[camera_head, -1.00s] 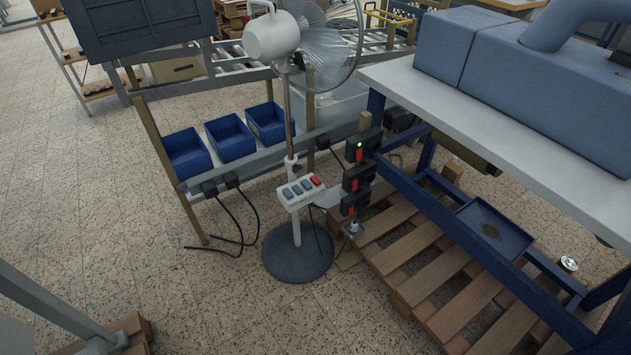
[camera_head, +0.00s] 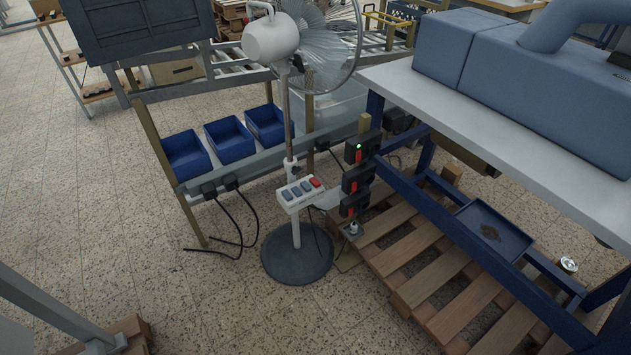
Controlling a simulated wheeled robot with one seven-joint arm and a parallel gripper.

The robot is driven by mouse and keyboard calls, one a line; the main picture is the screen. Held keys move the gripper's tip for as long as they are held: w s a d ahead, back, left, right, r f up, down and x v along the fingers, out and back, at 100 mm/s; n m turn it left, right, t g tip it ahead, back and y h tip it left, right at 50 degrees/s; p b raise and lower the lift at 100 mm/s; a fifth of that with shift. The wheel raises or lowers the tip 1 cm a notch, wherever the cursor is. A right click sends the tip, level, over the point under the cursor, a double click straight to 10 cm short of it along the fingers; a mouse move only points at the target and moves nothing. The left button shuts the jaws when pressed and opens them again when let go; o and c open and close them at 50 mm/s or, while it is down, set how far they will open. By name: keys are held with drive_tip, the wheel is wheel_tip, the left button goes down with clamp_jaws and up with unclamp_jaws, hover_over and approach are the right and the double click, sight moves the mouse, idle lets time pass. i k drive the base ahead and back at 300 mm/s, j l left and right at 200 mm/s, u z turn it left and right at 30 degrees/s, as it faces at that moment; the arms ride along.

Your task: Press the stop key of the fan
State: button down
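A pedestal fan (camera_head: 273,38) stands upright on a round grey base (camera_head: 297,253), near the middle of the view. On its pole sits a white control box (camera_head: 300,205) with a row of keys. Several keys are blue-grey (camera_head: 295,193), and one at the right end is red (camera_head: 315,182). Any labels on the keys are too small to read. My gripper is not in view, and nothing touches the control box.
Black switch boxes (camera_head: 357,179), one with a green light, are fixed close right of the control box. A wooden pallet (camera_head: 425,280) and a blue-framed table (camera_head: 500,115) stand to the right. Blue bins (camera_head: 230,141) are behind left. The tiled floor (camera_head: 180,300) in front is clear.

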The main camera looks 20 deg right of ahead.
sight(314, 183)
drive_tip(key=i+j+u, duration=0.1)
drive_tip(key=i, duration=0.6)
drive_tip(key=i+j+u, duration=0.15)
drive_tip(key=i+j, duration=0.15)
drive_tip(key=i, duration=0.45)
drive_tip(key=i+u, duration=0.1)
drive_tip(key=i, duration=0.6)
